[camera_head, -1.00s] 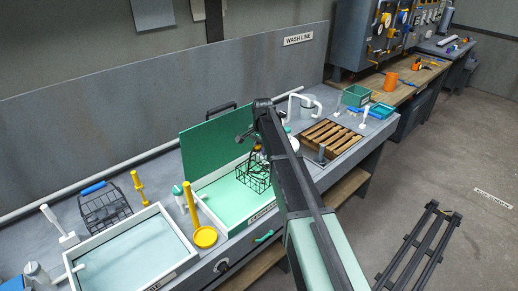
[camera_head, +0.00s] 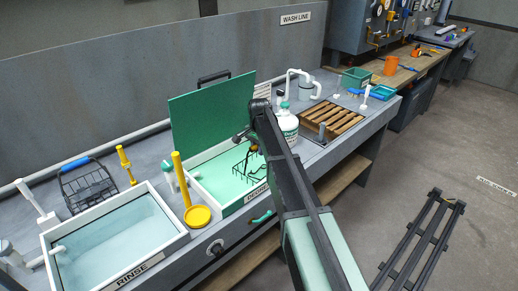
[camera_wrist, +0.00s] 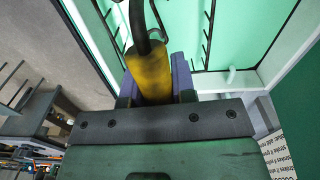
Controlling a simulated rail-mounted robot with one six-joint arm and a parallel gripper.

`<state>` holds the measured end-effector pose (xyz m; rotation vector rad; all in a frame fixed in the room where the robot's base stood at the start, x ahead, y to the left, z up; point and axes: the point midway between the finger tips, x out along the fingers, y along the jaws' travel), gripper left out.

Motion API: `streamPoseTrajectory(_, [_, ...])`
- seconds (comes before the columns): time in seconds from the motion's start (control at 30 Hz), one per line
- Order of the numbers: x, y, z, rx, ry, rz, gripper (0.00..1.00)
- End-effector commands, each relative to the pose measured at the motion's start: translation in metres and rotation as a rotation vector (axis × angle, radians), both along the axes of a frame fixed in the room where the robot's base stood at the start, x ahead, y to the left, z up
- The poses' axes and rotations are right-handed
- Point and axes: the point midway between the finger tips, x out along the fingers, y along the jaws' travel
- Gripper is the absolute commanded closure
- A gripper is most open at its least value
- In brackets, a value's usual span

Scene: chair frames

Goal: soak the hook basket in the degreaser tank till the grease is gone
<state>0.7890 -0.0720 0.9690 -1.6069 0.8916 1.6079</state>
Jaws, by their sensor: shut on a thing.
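My gripper (camera_wrist: 154,88) is shut on the yellow handle (camera_wrist: 151,72) of the hook basket, seen up close in the wrist view. In the head view the black wire basket (camera_head: 243,167) hangs below my gripper (camera_head: 256,148), inside the open degreaser tank (camera_head: 222,206). Its upper wires show above the pale green liquid; its lower part is not clearly seen and seems to be in the liquid. My arm hides the tank's right part. The green lid (camera_head: 212,108) stands raised behind the tank. Grease on the basket cannot be made out.
A yellow post with a round dish (camera_head: 198,216) stands between the tanks. A white jug (camera_head: 287,124) and wooden rack (camera_head: 333,120) are to the right.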

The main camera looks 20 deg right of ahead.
Motion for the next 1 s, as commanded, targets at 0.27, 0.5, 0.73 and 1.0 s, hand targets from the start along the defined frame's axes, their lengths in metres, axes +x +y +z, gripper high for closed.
streamPoseTrajectory(0.27, [0.000,0.000,-0.049,0.000,0.000,0.000,1.00])
streamPoseTrajectory(0.5, [0.000,0.000,-0.080,0.000,0.000,0.000,1.00])
streamPoseTrajectory(0.73, [0.000,0.000,-0.085,0.000,0.000,0.000,1.00])
streamPoseTrajectory(1.0, [0.000,0.000,-0.084,0.000,0.000,0.000,1.00])
